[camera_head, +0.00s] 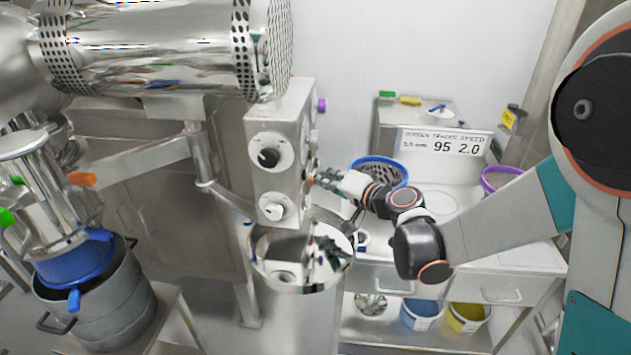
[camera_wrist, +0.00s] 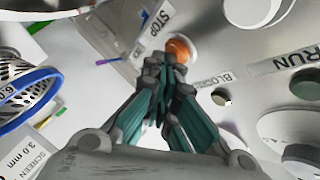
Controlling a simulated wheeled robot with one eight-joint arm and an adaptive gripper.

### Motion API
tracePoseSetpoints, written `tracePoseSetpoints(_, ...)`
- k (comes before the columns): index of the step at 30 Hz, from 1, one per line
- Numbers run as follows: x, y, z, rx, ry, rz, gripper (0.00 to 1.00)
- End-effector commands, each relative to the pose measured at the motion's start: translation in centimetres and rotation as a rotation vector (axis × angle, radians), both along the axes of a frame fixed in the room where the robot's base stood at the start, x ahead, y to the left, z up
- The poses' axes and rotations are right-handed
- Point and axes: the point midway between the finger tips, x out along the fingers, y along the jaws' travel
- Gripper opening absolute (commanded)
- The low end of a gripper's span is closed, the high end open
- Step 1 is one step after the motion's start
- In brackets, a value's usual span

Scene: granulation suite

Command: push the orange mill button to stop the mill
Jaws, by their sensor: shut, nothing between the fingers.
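In the wrist view the round orange button (camera_wrist: 180,49) sits on a pale metal panel beside a STOP label (camera_wrist: 155,28). My gripper (camera_wrist: 165,62) is shut and empty, its fingertips just in front of the button and overlapping its lower left edge. I cannot tell whether they touch it. In the head view my gripper (camera_head: 322,178) is at the right side of the steel control box (camera_head: 282,182). The button's face is hidden from the head view.
A green button (camera_wrist: 306,82) with a RUN label (camera_wrist: 288,58) is to the right on the panel. A shiny round pan (camera_head: 262,272) is below the control box. A blue-rimmed basket (camera_head: 378,162) and a sign (camera_head: 445,144) stand on the bench behind my arm.

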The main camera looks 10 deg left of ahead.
Motion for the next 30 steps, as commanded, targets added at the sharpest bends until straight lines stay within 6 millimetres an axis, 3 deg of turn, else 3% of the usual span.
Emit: tracePoseSetpoints(30, -0.1, -1.9, 0.0, 0.000, 0.000, 0.000, 0.00)
